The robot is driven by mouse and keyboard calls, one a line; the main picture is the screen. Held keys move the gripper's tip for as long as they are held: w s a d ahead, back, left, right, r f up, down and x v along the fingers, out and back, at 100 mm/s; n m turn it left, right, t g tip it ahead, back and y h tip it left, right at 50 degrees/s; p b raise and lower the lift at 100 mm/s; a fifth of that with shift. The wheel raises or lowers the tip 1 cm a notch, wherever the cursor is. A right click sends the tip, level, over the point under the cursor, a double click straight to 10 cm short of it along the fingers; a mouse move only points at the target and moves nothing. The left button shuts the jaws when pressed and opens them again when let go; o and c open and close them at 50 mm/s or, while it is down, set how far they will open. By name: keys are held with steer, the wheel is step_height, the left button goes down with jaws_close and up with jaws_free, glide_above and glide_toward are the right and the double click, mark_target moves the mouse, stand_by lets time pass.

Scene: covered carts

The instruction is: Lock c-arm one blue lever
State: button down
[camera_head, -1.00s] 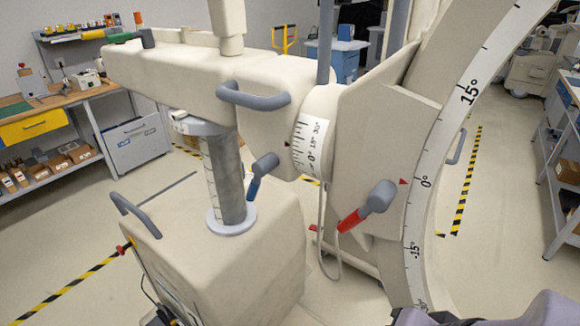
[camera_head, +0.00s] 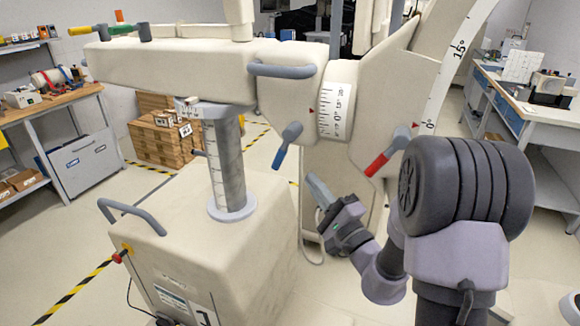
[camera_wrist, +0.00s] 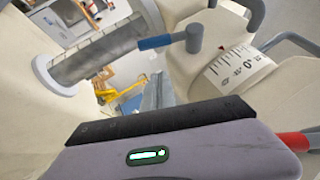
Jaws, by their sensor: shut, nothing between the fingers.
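The blue lever (camera_head: 279,157) hangs from a grey knob on the cream C-arm body, left of the angle scale. Its blue handle slants down and to the left. In the wrist view the blue lever (camera_wrist: 156,42) lies nearly level, its handle pointing left from the knob. My gripper (camera_head: 312,180) is shut and empty, below and to the right of the lever, apart from it. In the wrist view the dark gripper housing fills the bottom, and the fingers (camera_wrist: 152,95) point towards the lever side.
A red lever (camera_head: 378,164) sits right of the scale (camera_head: 337,108), near my arm; its red end also shows in the wrist view (camera_wrist: 296,141). A grey column (camera_head: 226,165) stands left of the blue lever. A grey handle (camera_head: 283,70) juts out above.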

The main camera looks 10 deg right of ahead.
mark_target(286, 147)
steer(key=w+a, duration=0.1)
steer(key=w+a+r, duration=0.2)
steer(key=a, duration=0.1)
steer(key=shift+w+a+r, duration=0.1)
steer(key=shift+w, duration=0.2)
